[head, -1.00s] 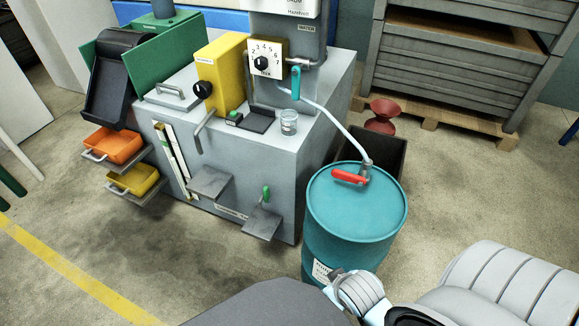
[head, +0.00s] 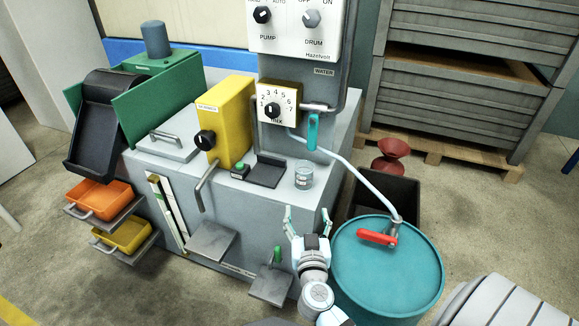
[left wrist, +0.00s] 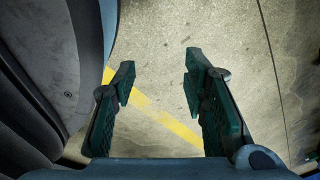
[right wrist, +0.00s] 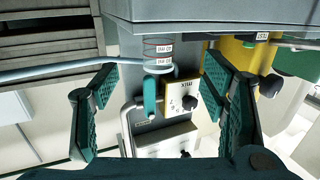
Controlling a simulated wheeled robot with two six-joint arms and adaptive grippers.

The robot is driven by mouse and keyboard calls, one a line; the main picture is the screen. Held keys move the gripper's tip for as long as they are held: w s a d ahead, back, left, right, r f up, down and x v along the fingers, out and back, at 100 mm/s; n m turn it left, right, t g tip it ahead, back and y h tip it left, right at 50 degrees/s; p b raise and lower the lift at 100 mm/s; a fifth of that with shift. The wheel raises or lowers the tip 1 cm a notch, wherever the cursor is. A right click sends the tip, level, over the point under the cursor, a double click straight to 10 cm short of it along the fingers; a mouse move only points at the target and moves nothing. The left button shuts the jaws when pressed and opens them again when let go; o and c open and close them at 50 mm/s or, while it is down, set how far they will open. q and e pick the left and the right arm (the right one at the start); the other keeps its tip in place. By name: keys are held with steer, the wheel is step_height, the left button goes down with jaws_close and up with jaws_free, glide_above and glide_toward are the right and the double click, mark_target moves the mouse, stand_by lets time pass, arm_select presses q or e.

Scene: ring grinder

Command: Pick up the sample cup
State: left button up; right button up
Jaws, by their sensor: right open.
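The sample cup (head: 304,175) is a small clear glass standing upright on the grey machine top (head: 328,172), near its front right corner. In the right wrist view the cup (right wrist: 158,55) appears upside down, between the open fingers and beyond them, with rings and small labels on it. My right gripper (head: 308,213) is open and empty, in front of and below the cup, pointing at it and apart from it. My left gripper (left wrist: 160,75) is open and empty above the floor, outside the head view.
A teal drum (head: 385,275) with a red-handled tap stands right of my right gripper. A pale hose (head: 352,172) runs from it to the machine behind the cup. A black plate (head: 266,172) and yellow box (head: 226,125) are left of the cup.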

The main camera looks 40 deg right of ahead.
mark_target(305, 183)
steer(key=w, duration=0.2)
steer(key=shift+w+d+r, duration=0.15)
steer(key=shift+w+d, duration=0.15)
steer(key=shift+d, duration=0.1)
steer(key=x, duration=0.5)
steer(key=shift+w+d+r, duration=0.15)
steer(key=shift+w+d, duration=0.1)
steer(key=shift+d, duration=0.15)
steer(key=x, duration=0.6)
steer(key=shift+w+d+b, duration=0.1)
steer(key=shift+d+b, duration=0.25)
steer(key=shift+d, duration=0.05)
arm_select(q)
steer(key=shift+a+f, duration=0.25)
steer(key=shift+f, duration=0.1)
arm_select(e)
steer(key=shift+r, duration=0.1)
steer(key=c, duration=1.2)
